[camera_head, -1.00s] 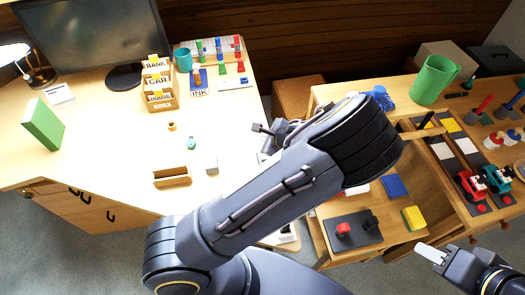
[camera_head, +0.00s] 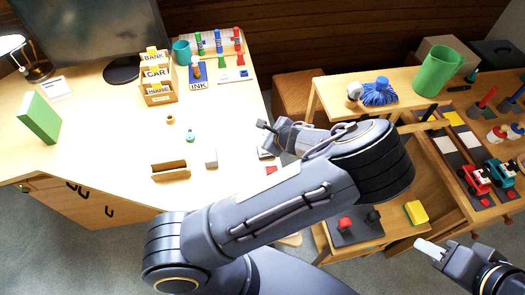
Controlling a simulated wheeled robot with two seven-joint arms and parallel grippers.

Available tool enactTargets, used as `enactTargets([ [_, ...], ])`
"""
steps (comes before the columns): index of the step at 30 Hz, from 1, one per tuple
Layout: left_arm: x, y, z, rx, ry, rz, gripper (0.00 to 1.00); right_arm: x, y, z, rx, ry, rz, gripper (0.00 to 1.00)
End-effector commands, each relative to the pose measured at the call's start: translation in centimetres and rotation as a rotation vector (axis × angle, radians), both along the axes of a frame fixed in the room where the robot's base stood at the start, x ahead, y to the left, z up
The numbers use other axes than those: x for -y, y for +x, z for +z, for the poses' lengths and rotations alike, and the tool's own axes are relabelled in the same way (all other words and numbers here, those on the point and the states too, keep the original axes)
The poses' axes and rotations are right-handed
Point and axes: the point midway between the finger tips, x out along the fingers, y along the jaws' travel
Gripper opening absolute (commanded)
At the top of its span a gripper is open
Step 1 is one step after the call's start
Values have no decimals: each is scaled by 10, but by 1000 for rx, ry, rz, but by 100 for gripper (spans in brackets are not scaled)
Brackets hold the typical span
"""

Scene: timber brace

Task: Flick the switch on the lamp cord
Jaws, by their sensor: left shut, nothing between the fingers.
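The lamp (camera_head: 37,69) stands at the far left back of the desk, its lit shade (camera_head: 10,43) cut by the picture's left edge. I cannot make out its cord or a switch on it. My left gripper (camera_head: 263,125) is shut and empty, over the desk's right edge and well to the right of the lamp. My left forearm hides part of the desk edge and the drawers below it. My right gripper (camera_head: 430,248) is at the lower right, far from the lamp; its pale fingertips are too small to tell open from shut.
The desk (camera_head: 110,165) carries a monitor (camera_head: 85,38), a green box (camera_head: 40,118), a card sorter (camera_head: 157,80), a teal mug (camera_head: 182,53) and a small wooden holder (camera_head: 170,171). A green jug (camera_head: 438,72) and blue brush (camera_head: 379,93) stand on the right-hand shelf. The desk's front left is clear.

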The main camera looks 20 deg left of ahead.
Motion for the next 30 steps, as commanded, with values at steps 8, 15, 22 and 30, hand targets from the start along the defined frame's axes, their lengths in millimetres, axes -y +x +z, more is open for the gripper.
enactTargets([
  [8,-5,-4,-46,1,0,2,0,0,0,-39,0,0,0,36],
  [15,-6,-5,-54,1,0,2,0,0,0,-48,0,0,0,36],
  [22,-6,-5,-53,1,0,1,0,0,0,-47,0,0,0,36],
  [30,-6,-5,-54,0,0,2,0,0,0,-47,0,0,0,36],
])
